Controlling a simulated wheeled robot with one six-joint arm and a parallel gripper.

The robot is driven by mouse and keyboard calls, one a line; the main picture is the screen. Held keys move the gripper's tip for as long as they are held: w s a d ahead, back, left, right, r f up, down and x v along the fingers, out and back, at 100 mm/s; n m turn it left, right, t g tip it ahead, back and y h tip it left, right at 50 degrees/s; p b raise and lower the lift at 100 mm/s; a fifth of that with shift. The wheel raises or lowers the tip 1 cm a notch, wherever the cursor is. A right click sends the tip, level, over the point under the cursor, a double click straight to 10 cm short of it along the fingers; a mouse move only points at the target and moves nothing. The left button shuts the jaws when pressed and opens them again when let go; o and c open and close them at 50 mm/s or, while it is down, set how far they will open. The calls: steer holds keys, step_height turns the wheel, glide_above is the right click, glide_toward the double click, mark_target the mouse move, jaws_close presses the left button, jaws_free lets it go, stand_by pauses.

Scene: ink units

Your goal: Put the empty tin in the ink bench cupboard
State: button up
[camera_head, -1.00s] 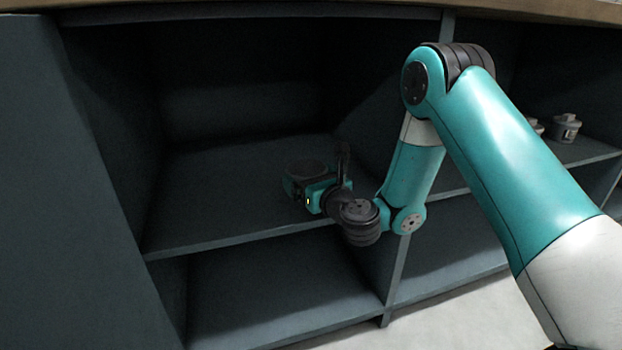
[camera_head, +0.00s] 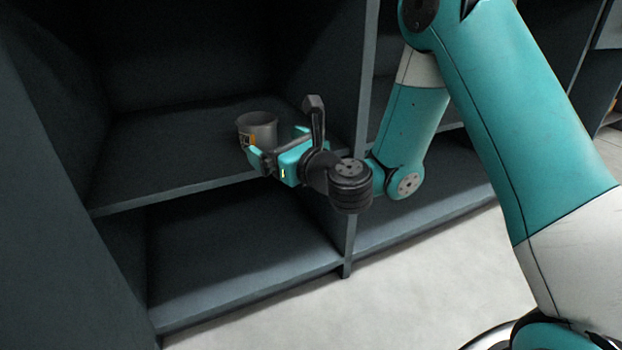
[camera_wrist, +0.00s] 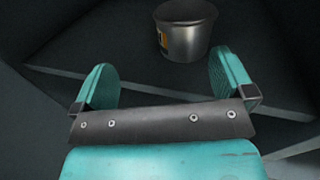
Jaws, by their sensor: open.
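The tin (camera_head: 259,128) is a grey metal cylinder with an orange and dark label. It stands upright on the middle shelf of the cupboard's left bay (camera_head: 150,190). My gripper (camera_head: 278,145) is at the shelf's front, with its fingers spread. In the wrist view the tin (camera_wrist: 186,32) stands ahead of the open fingers (camera_wrist: 160,80), nearer the right one, with a gap between. Nothing is between the fingers. The tin's inside is too dark to tell.
A dark upright divider (camera_head: 358,110) stands right of my gripper, close to my arm. The lower compartment (camera_head: 240,240) looks empty. Pale floor (camera_head: 420,270) lies clear in front of the cupboard.

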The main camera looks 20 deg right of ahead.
steer(key=s+a+r+n+g+y, duration=0.25)
steer(key=s+a+n+g, duration=0.35)
steer(key=n, duration=0.5)
steer(key=s+a+r+n+g+y, duration=0.2)
steer(key=s+a+n+g+y, duration=0.25)
steer(key=s+n, duration=0.55)
steer(key=s+d+f+n+g+h, duration=0.2)
steer(key=s+d+n+g+h, duration=0.4)
steer(key=s+n, duration=0.8)
steer(key=d+n+h, duration=0.2)
steer(key=d+h, duration=0.1)
steer(key=d, duration=0.1)
steer(key=shift+s+f+n, duration=0.25)
steer(key=shift+s+n, duration=0.05)
steer(key=shift+n, duration=0.1)
steer(key=shift+d, duration=0.1)
